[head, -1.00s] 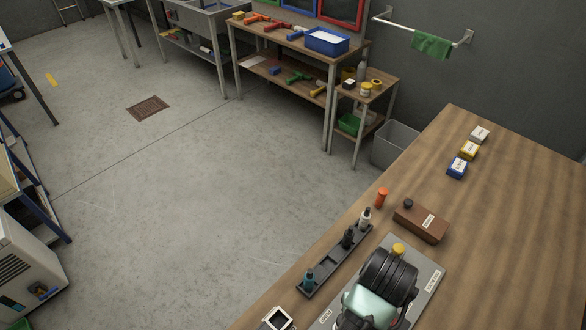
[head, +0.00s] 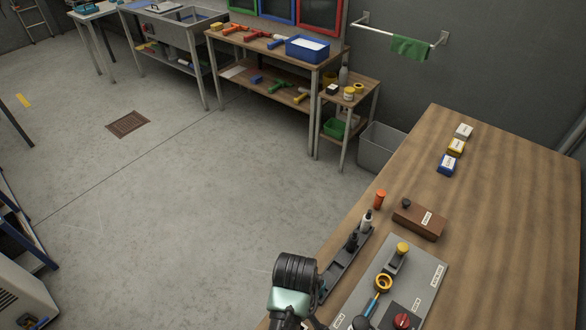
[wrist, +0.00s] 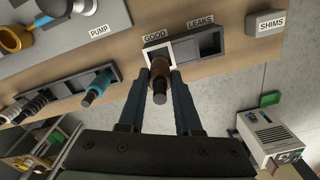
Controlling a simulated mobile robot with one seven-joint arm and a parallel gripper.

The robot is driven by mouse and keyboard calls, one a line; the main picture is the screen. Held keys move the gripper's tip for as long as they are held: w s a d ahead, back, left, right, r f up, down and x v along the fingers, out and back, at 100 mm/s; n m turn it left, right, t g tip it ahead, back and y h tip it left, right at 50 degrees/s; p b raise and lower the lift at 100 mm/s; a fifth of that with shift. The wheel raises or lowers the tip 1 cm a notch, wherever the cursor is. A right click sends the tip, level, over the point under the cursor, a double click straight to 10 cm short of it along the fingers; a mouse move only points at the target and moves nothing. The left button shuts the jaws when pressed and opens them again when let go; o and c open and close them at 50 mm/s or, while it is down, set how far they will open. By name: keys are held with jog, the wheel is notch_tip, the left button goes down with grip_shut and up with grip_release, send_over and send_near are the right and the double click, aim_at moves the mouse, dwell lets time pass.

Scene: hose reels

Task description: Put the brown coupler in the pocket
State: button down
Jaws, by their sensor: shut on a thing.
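The brown coupler (wrist: 160,78) is between the fingertips of my gripper (wrist: 161,84) in the wrist view, its dark end facing the camera. My gripper is shut on it. Just beyond it is a grey two-pocket holder (wrist: 171,54), with a GOOD label (wrist: 155,36) and a LEAKS label (wrist: 200,21). The coupler overlaps the GOOD side in the picture; I cannot tell its height over the pocket. In the head view my arm's wrist (head: 296,272) hides the jaws, the coupler and the holder.
A dark rack (head: 344,268) holds a teal coupler (wrist: 97,86) and darker ones beside the pump board (head: 430,268). A brown block (head: 419,221), an orange cylinder (head: 379,198) and small boxes (head: 456,147) stand farther along the bench. A SHIMS label (wrist: 271,27) is right of the holder.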

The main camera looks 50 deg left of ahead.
jog(key=shift+f, duration=2.15)
jog(key=shift+f, duration=0.2)
jog(key=c, duration=0.6)
grip_release()
notch_tip(320, 180, up, 12)
jog(key=shift+r+b, duration=0.2)
jog(key=shift+b, duration=0.1)
